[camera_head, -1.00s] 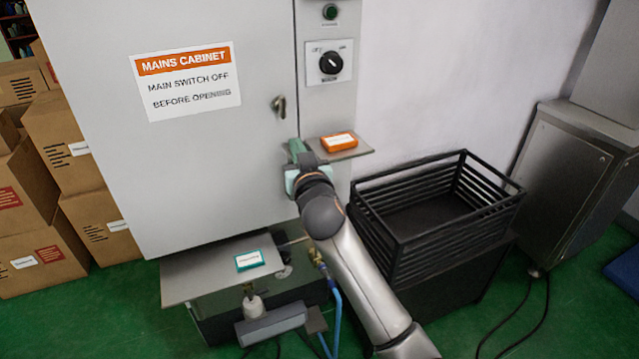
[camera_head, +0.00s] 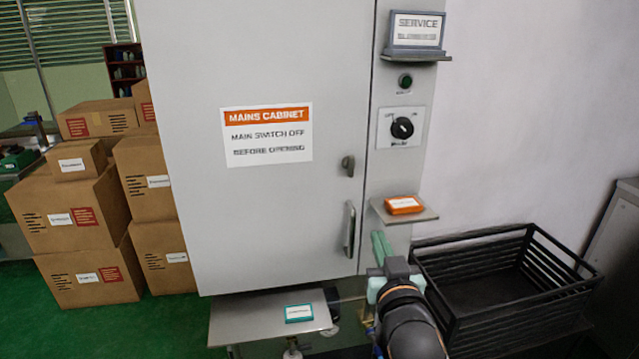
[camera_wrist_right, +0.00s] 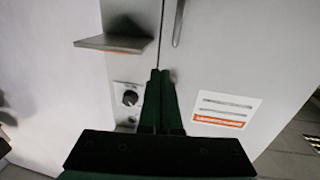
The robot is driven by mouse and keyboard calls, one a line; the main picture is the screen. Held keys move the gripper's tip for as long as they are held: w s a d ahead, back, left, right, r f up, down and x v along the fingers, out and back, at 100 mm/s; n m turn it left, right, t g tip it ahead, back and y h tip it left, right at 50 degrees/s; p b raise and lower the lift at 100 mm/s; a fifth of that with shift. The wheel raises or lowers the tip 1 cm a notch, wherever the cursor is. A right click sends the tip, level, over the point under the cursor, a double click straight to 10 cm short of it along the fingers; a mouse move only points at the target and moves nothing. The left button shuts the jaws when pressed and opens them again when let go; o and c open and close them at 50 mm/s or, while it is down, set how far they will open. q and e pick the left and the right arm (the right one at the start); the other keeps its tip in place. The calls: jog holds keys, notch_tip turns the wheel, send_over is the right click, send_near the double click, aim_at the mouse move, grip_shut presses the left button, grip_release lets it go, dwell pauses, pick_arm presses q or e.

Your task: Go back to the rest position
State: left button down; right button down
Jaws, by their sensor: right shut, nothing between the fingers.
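My right gripper (camera_head: 380,245) is shut and empty, with green fingers pointing up in front of the cabinet's lower right part. It is right of the door handle (camera_head: 350,229) and below the small shelf (camera_head: 425,215); I cannot tell its distance from the cabinet. In the right wrist view its fingers (camera_wrist_right: 160,78) lie together, and the cabinet appears upside down behind them. The grey mains cabinet (camera_head: 200,60) has its door closed. My left gripper is not in view.
An orange box (camera_head: 403,204) lies on the small shelf. A teal box (camera_head: 299,313) lies on the lower plate (camera_head: 235,328). A black crate (camera_head: 455,318) stands right of my arm. Stacked cartons (camera_head: 72,217) stand left of the cabinet. Green floor (camera_head: 130,325) is clear at lower left.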

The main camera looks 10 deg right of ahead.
jog(key=s+a+f+n+g+y+p, duration=0.15)
jog(key=s+f, duration=0.25)
jog(key=f, duration=0.5)
jog(key=s+f+n+g+y, duration=0.1)
jog(key=s+f+g, duration=0.2)
jog(key=f, duration=0.6)
jog(key=s+f+g+y+p, duration=0.1)
jog(key=s+f+g, duration=0.3)
jog(key=s+f, duration=1.2)
jog(key=s, duration=0.3)
jog(key=shift+a+f+n+y, duration=0.25)
jog(key=shift+a+n+y, duration=0.1)
jog(key=shift+a, duration=0.05)
